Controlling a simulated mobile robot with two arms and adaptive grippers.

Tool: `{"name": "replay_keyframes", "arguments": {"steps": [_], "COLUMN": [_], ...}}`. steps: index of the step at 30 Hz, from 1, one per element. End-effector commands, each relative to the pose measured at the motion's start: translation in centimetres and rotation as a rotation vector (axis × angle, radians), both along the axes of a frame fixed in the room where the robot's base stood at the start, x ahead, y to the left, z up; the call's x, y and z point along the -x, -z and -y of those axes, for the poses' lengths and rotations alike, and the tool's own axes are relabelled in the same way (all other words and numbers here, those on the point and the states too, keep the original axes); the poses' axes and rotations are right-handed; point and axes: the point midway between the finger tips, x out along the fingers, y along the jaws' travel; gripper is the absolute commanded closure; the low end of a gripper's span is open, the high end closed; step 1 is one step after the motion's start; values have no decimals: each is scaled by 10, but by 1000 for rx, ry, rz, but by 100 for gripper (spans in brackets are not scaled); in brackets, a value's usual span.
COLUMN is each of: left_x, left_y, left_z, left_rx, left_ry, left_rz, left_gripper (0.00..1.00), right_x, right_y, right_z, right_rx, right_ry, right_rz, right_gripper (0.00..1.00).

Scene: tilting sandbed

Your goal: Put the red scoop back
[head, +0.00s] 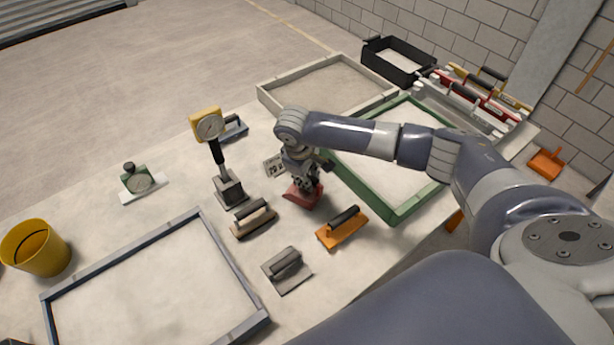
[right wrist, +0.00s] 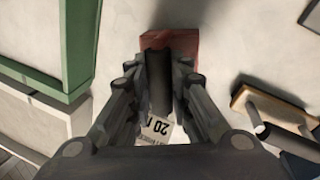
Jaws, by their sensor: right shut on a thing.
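The red scoop (head: 303,195) is on or just above the pale table top, under my right gripper (head: 307,178). In the right wrist view the red scoop (right wrist: 180,40) lies beyond the fingertips, and its dark handle (right wrist: 159,82) sits between the fingers of my right gripper (right wrist: 160,75). The right gripper is shut on that handle. A small card with "20" on it (right wrist: 158,128) shows below the handle in the wrist view. I cannot tell whether the scoop touches the table. My left gripper is not in view.
An orange float (head: 342,232), a wood float (head: 253,222) and a grey trowel (head: 287,271) lie close by. A yellow dial gauge (head: 208,124) stands left of the gripper. A green frame (head: 398,213) is to the right, and a grey frame (head: 262,322) is at the front left.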

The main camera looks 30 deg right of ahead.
Motion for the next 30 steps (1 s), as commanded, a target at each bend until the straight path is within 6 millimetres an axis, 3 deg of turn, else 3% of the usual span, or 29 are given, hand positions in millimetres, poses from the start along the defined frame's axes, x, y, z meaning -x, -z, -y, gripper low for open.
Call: {"name": "replay_keyframes", "arguments": {"steps": [5, 6, 9, 21, 25, 30], "left_x": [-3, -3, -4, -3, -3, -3], "left_y": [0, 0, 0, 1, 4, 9], "left_z": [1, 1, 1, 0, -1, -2], "left_rx": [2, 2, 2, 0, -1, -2], "left_ry": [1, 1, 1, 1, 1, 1], "left_rz": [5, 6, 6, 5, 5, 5], "left_gripper": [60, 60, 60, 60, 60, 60], "right_x": [0, 0, 0, 0, 2, 5], "right_y": [2, 3, 3, -3, -21, -58], "right_z": [0, 0, 0, -1, -5, -12], "right_rx": [0, 0, 0, 0, -2, -2], "right_ry": [0, 0, 0, 0, 0, -2], "right_rz": [0, -1, -1, 1, 1, 4], "right_gripper": [100, 79, 61, 61, 61, 61]}}
